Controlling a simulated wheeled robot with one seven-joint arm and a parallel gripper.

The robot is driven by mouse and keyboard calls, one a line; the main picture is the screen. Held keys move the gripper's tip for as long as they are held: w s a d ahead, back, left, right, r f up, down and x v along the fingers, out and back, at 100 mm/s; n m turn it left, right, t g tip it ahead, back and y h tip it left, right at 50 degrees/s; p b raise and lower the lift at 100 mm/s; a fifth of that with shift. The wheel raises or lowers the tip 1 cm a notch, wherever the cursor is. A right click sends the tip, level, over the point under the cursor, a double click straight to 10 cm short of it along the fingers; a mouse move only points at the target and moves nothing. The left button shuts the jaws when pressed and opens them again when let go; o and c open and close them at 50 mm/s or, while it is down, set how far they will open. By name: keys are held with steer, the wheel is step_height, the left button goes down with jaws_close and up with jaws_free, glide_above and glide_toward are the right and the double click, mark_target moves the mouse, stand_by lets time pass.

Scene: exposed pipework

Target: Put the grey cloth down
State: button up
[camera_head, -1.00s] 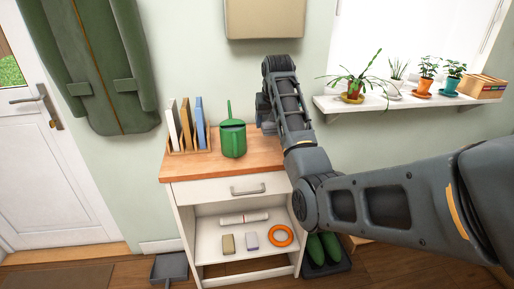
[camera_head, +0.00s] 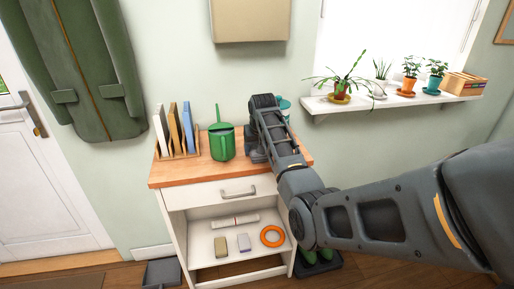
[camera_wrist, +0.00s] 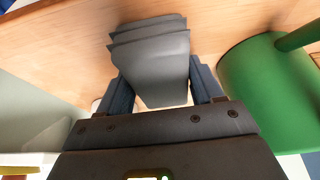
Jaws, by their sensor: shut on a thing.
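The grey cloth (camera_wrist: 150,62) shows in the wrist view as a folded stack with several layers. My gripper (camera_wrist: 165,90) is shut on it, with one finger on each side. Behind the cloth in that view is the wooden top of the cabinet; I cannot tell whether the cloth touches it. In the head view my gripper (camera_head: 256,152) is low over the cabinet top (camera_head: 180,172), right of the green watering can (camera_head: 222,143). The cloth is hidden there by my arm.
The green can also stands close on the right in the wrist view (camera_wrist: 265,85). A rack of upright boards (camera_head: 176,130) stands at the cabinet's left. A teal object (camera_head: 283,106) shows behind my arm. The shelf below holds an orange ring (camera_head: 272,237) and small blocks.

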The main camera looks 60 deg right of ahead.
steer(key=shift+f, duration=0.1)
steer(key=o, duration=1.1)
steer(key=v, duration=1.2)
steer(key=shift+d, duration=0.1)
